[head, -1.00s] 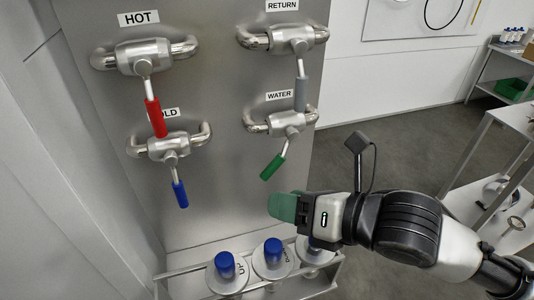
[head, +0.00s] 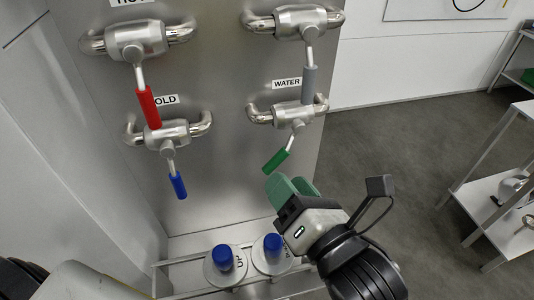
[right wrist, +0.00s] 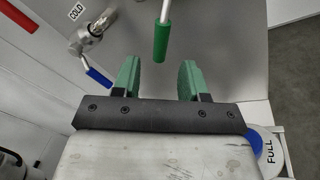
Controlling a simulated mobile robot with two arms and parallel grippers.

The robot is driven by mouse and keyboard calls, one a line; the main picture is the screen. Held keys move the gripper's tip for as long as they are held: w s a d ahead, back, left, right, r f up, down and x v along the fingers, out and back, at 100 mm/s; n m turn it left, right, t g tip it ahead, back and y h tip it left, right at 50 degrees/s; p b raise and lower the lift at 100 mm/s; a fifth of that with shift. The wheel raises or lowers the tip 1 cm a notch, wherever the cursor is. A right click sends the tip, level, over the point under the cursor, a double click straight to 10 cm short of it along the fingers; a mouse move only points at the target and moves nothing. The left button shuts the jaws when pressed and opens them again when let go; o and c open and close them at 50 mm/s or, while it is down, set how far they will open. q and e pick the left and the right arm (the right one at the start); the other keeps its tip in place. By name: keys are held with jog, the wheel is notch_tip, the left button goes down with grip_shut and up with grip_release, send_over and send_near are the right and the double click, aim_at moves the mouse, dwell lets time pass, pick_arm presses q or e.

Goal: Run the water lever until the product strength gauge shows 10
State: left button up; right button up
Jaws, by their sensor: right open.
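The water lever (head: 277,160) has a green handle hanging down and to the left from its valve, below the WATER label (head: 286,84). My right gripper (head: 291,187) is open and empty, just below the green handle. In the right wrist view the green handle (right wrist: 162,41) hangs beyond the gap between the two green fingers (right wrist: 158,66), not gripped. The product strength gauge does not show in any view. My left gripper is not in view.
The red hot lever (head: 148,107) and blue cold lever (head: 178,185) hang to the left. The grey return lever (head: 309,84) hangs just above the water valve. Blue-capped containers (head: 222,258) stand in a rack below. A shelf (head: 498,190) stands at the right.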

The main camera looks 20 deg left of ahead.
jog(key=p+x, duration=0.1)
jog(key=x, duration=0.6)
jog(key=shift+w+a, duration=0.1)
jog(key=shift+a, duration=0.05)
jog(key=shift+c, duration=0.3)
grip_shut()
